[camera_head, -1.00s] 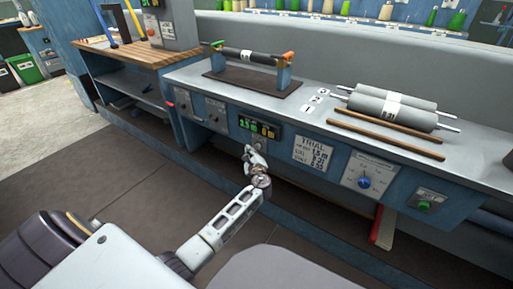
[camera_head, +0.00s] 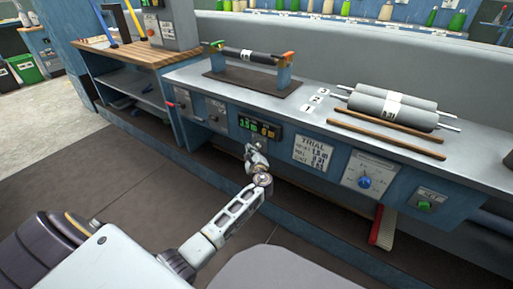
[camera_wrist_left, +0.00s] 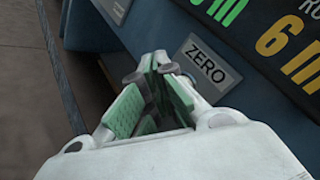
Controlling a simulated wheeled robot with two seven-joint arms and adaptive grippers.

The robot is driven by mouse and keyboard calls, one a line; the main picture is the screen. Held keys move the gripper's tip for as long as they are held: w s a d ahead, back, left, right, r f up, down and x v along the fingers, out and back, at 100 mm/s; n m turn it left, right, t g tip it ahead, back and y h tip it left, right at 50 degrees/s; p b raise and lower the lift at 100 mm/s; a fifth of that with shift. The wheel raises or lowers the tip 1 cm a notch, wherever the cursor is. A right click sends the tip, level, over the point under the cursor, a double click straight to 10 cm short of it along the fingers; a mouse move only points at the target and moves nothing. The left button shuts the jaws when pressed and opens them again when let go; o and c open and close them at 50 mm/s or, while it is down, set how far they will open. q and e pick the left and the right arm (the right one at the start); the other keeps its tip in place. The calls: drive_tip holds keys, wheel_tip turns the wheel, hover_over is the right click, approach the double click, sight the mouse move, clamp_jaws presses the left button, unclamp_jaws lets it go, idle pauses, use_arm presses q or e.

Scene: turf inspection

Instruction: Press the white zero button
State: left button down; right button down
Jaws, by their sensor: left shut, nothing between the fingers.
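My left gripper (camera_head: 253,150) is shut and empty, right in front of the blue panel below the green and yellow display (camera_head: 260,128). In the left wrist view its green-padded fingers (camera_wrist_left: 155,72) meet beside a grey ZERO label (camera_wrist_left: 208,64), which lies just to their right on the panel. The white zero button cannot be made out; the fingertips may hide it. I cannot tell whether they touch the panel. The display digits (camera_wrist_left: 285,45) show large and partly cut off in the left wrist view. My right gripper is not in view.
Along the same panel are a TRIAL card (camera_head: 314,153), a blue knob (camera_head: 365,182) and a green button (camera_head: 424,205). The bench top above holds a dark roller on a stand (camera_head: 246,56) and grey rollers (camera_head: 395,106). Open floor lies to the left.

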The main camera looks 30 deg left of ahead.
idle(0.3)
use_arm(q)
drive_tip(key=shift+w, duration=0.55)
idle(0.9)
drive_tip(key=shift+s, duration=0.1)
idle(0.3)
drive_tip(key=shift+s+p, duration=0.4)
drive_tip(key=shift+s, duration=0.5)
